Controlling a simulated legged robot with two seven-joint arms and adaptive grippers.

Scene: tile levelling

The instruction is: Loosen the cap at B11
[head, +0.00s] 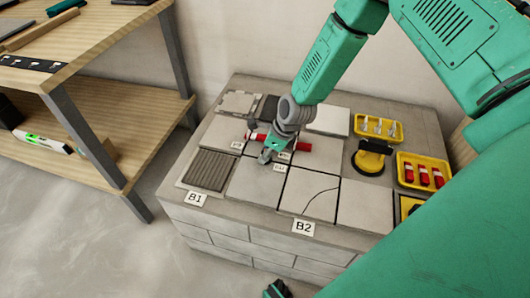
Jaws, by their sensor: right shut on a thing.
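My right gripper (266,156) reaches down over the middle of the tiled block, its fingers low by the tile joints. Small white labels (280,168) stand beside the fingers, too small to read. No cap at B11 can be picked out; the gripper may hide it. A small teal and black part, likely of my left gripper (278,289), shows at the bottom edge; its jaws cannot be judged.
Labels B1 (195,198) and B2 (303,227) are on the block's front edge. A ribbed dark tile (209,170) lies at left, a cracked tile (309,194) in front. Yellow trays (424,156) and a black-yellow tool (371,156) stand at right. A wooden shelf (120,142) is at left.

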